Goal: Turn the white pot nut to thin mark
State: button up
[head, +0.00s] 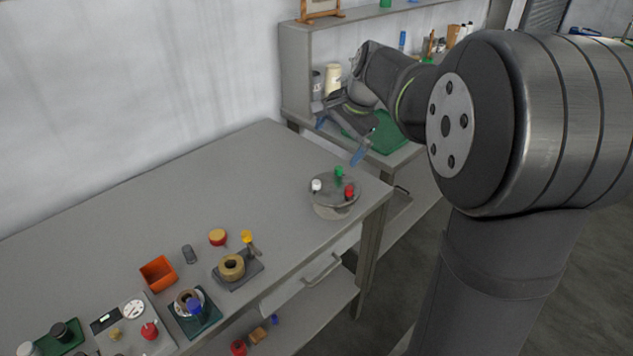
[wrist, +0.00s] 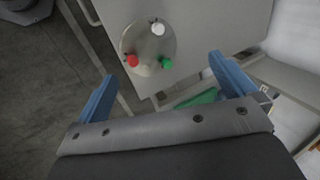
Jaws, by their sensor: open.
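The white pot nut (head: 316,185) stands on a round grey pot (head: 333,209) near the right end of the bench. A green nut (head: 339,172) and a red nut (head: 349,190) stand on the same pot lid. In the wrist view the white nut (wrist: 158,29) is at the far side of the lid (wrist: 134,40), with the red nut to the left and the green nut to the right. My gripper (wrist: 165,85) has its blue fingers wide apart and empty. In the head view it hangs above and behind the pot, apart from it. The thin mark cannot be made out.
An orange box (head: 158,273), a tan ring on a grey block (head: 231,267), a yellow-topped item (head: 247,237) and a scale-like tray (head: 133,323) stand at the bench's front left. A shelf unit (head: 297,75) stands behind. The bench's middle is clear.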

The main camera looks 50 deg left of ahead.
jog(key=shift+v, duration=0.8)
